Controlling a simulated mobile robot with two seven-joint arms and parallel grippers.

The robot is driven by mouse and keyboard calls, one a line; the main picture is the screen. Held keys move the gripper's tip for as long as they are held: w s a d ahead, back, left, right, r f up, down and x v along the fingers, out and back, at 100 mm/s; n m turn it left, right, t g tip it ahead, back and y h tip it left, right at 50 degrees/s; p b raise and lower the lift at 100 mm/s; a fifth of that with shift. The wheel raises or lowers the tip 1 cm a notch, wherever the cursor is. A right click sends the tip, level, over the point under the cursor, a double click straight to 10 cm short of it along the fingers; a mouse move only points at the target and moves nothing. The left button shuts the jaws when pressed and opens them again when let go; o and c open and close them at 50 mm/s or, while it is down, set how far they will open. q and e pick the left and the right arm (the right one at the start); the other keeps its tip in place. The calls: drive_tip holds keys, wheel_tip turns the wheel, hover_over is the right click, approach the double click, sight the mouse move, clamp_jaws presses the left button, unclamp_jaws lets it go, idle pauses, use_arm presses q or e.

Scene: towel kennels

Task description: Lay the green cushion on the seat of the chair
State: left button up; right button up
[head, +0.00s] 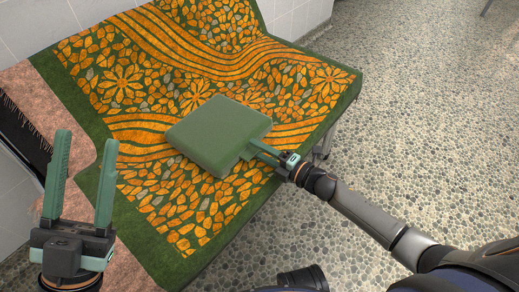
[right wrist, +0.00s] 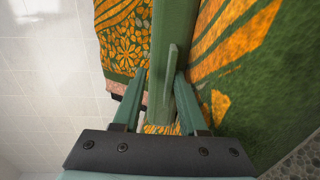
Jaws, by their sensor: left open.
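The green cushion (head: 218,138) is a flat, thick square on the orange and green patterned towel, near its middle. My right gripper (head: 259,151) is at the cushion's right edge. In the right wrist view the cushion's edge (right wrist: 162,25) runs upright between the two fingers (right wrist: 160,85), with a thin green tab standing out from it. Space shows between the fingers and the tab, so I see no firm hold. My left gripper (head: 82,178) is open and empty at the lower left, away from the cushion. I cannot make out a chair under the towel.
The patterned towel (head: 185,215) covers most of the furniture, with raised folds toward the back. A white tiled wall stands behind. Open pebbled floor (head: 430,110) lies to the right.

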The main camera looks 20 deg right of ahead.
drive_tip(key=p+v, duration=0.3)
drive_tip(key=v, duration=0.9)
drive_tip(key=shift+s+d+p, duration=0.2)
drive_tip(key=shift+p, duration=0.1)
